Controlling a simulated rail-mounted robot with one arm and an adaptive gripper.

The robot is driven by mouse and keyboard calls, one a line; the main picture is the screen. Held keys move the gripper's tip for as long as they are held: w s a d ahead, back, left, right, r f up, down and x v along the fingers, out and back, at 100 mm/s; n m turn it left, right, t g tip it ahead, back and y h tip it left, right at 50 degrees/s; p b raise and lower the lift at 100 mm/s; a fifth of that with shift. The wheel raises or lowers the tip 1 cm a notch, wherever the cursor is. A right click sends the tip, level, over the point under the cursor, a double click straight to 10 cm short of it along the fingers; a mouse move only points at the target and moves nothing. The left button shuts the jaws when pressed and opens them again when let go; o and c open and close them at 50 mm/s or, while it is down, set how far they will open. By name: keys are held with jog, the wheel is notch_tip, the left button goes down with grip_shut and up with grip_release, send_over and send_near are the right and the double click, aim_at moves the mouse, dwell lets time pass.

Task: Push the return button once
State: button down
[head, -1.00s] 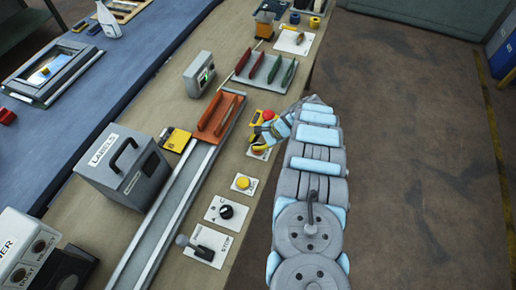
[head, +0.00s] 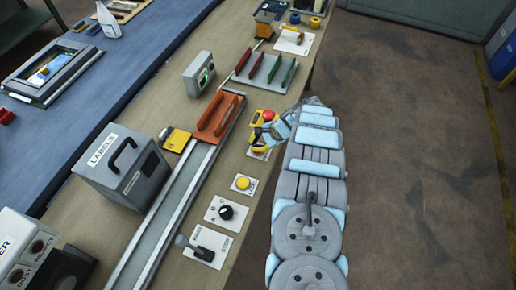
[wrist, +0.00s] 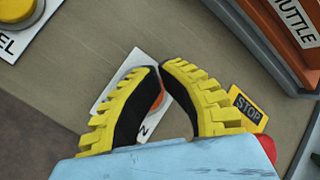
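The return button (wrist: 158,101) is an orange-red button on a white plate (wrist: 112,92). In the wrist view it shows partly between my gripper's fingers, and only the letter "N" of its label is readable. My gripper (wrist: 161,67) has yellow ribbed fingers with black inner faces. Its fingertips are drawn together, with nothing seen held between them. The fingers lie over the button in this view; I cannot tell whether they touch it. In the head view, my gripper (head: 256,146) is low over the return plate (head: 259,155) at the bench's right edge, covering much of it.
A yellow STOP plate (wrist: 248,105) with a red button (head: 268,115) is close beside my gripper. A yellow button (head: 243,183), a black knob (head: 226,212) and a lever (head: 203,252) line the bench edge nearer. An orange shuttle (head: 215,122) sits on the rail (head: 165,215).

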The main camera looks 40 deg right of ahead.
jog(key=shift+r, duration=0.1)
dwell(0.4)
jog(key=shift+r+p, duration=0.5)
jog(key=shift+r, duration=0.2)
jog(key=shift+r, duration=0.15)
jog(key=shift+r+p, duration=1.35)
jog(key=shift+r, duration=1.1)
